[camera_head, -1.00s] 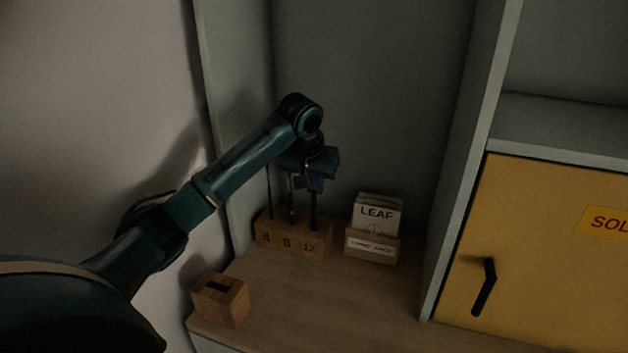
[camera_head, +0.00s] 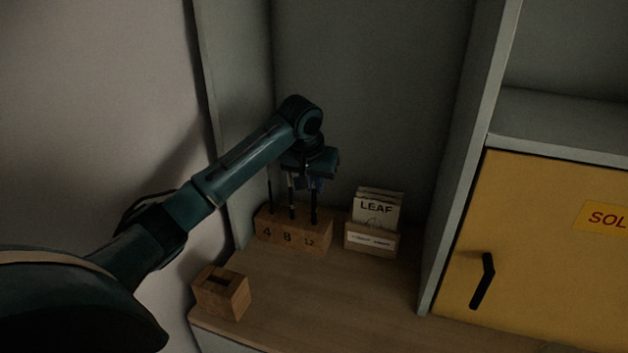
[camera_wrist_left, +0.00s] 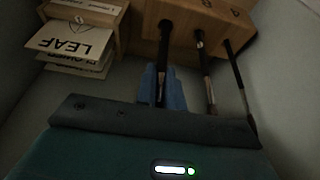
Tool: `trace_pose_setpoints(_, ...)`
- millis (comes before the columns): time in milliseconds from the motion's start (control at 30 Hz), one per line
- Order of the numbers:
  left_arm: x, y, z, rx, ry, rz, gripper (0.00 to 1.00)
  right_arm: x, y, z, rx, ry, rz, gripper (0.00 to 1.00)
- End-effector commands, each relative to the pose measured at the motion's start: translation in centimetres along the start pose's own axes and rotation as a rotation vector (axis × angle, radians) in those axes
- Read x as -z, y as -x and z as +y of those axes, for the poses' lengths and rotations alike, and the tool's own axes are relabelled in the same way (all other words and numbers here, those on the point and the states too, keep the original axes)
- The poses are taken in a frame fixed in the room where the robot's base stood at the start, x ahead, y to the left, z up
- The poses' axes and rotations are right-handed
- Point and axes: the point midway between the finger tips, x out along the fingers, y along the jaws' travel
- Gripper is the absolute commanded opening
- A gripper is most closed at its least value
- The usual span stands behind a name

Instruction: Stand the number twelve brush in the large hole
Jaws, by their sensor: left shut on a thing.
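A wooden block (camera_head: 293,238) marked 4, 8 and 12 stands at the back of the counter, with three dark brushes upright in it. My left gripper (camera_head: 317,184) is above the block's right end, shut on the number twelve brush (camera_head: 314,211), whose lower end is still in the block at the 12. In the left wrist view, the blue fingers (camera_wrist_left: 162,92) are around this brush (camera_wrist_left: 164,50), and the other two brushes stand to its right. The smaller wooden block (camera_head: 221,291) at the front left has one dark opening on top and looks empty. My right gripper is not in view.
A card holder (camera_head: 371,240) with LEAF cards stands just right of the brush block. A grey panel and a yellow cabinet door (camera_head: 545,255) with a black handle are further right. The counter's middle (camera_head: 310,300) is clear. A wall is close on the left.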

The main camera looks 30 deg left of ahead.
Motion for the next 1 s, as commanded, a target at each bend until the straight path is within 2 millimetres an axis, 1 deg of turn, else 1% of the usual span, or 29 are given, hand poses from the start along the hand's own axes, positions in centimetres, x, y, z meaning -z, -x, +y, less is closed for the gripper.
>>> trace_pose_setpoints(33, 0.0, 0.0, 0.0, 0.0, 0.0, 0.0, 0.0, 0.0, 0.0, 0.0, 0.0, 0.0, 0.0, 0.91)
trace_pose_setpoints(67, 0.0, 0.0, 0.0, 0.0, 0.0, 0.0, 0.11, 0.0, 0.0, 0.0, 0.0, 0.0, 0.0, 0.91)
trace_pose_setpoints(100, 0.0, 0.0, 0.0, 0.0, 0.0, 0.0, 0.15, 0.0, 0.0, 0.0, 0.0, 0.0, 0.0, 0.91)
trace_pose_setpoints(367, 0.0, 0.0, 0.0, 0.0, 0.0, 0.0, 0.35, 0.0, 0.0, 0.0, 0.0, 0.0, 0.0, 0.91)
trace_pose_setpoints(567, 0.0, 0.0, 0.0, 0.0, 0.0, 0.0, 0.35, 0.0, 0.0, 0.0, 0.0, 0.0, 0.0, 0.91)
trace_pose_setpoints(700, 0.1, 0.8, 0.0, -0.001, 0.0, 0.003, 0.35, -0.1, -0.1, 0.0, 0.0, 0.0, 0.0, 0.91)
trace_pose_setpoints(767, 0.1, 1.6, 0.0, -0.001, 0.0, 0.003, 0.35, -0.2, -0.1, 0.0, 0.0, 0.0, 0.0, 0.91)
trace_pose_setpoints(867, 0.1, 3.5, 0.0, -0.001, 0.0, 0.007, 0.35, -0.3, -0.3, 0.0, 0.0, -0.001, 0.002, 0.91)
trace_pose_setpoints(1000, 0.1, 6.8, 0.1, -0.002, -0.001, 0.007, 0.35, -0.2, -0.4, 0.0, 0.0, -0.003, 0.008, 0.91)
